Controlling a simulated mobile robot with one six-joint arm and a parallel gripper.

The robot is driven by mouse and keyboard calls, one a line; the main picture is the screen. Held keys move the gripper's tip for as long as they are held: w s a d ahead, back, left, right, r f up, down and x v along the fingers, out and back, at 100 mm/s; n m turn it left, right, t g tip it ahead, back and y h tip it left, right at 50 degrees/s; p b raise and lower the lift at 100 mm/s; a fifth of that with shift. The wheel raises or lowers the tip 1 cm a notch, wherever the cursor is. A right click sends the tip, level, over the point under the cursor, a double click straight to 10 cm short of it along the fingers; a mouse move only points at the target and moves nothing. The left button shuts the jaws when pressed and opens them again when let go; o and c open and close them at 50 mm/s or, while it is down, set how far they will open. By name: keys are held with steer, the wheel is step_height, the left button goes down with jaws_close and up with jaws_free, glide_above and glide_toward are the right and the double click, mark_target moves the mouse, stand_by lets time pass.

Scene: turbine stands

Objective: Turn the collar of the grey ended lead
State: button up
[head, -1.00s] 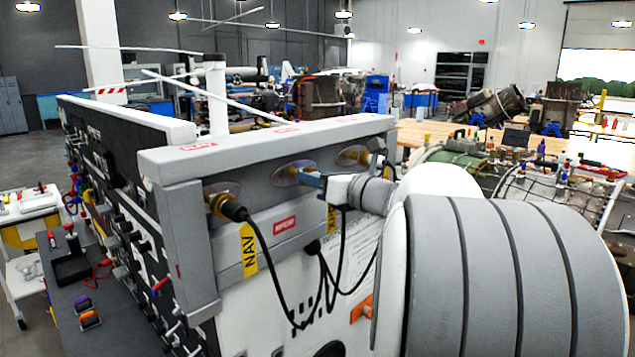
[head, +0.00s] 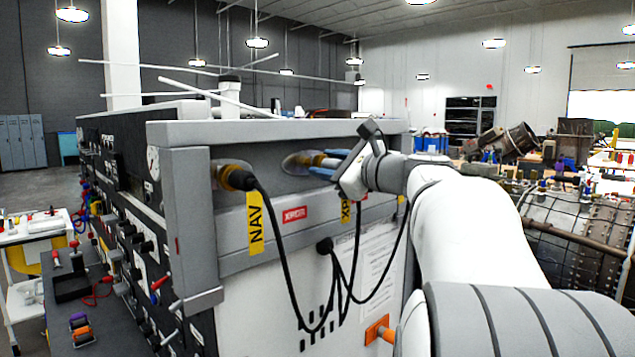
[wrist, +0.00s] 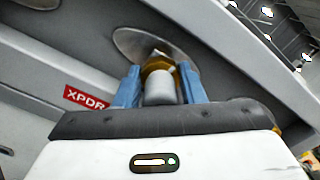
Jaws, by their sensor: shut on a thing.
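My gripper (head: 328,165) is at the middle round fitting on the recessed face of the grey panel. Its blue fingers stand either side of the grey lead end (wrist: 160,88) in the wrist view and are shut on it. A gold collar (wrist: 158,63) shows just beyond the grey end, against a round metal disc (wrist: 135,46). In the head view the gold collar (head: 304,158) shows only in part, and the fingers hide most of the grey end. I cannot tell how far the collar is turned.
A black-ended lead (head: 238,178) with a yellow NAV tag (head: 255,222) sits on the fitting to the left. Black cables hang below the panel. A red XPDR label (head: 295,214) is under the middle fitting. The panel's top ledge (head: 270,132) overhangs the fittings.

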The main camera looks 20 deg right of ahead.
steer(key=shift+f+n+b, duration=0.15)
steer(key=shift+n+b, duration=0.5)
steer(key=shift+n, duration=0.05)
steer(key=o, duration=1)
steer(key=b+v, duration=0.1)
steer(key=v, duration=0.7)
steer(key=shift+b, duration=0.3)
steer(key=shift+w, duration=0.1)
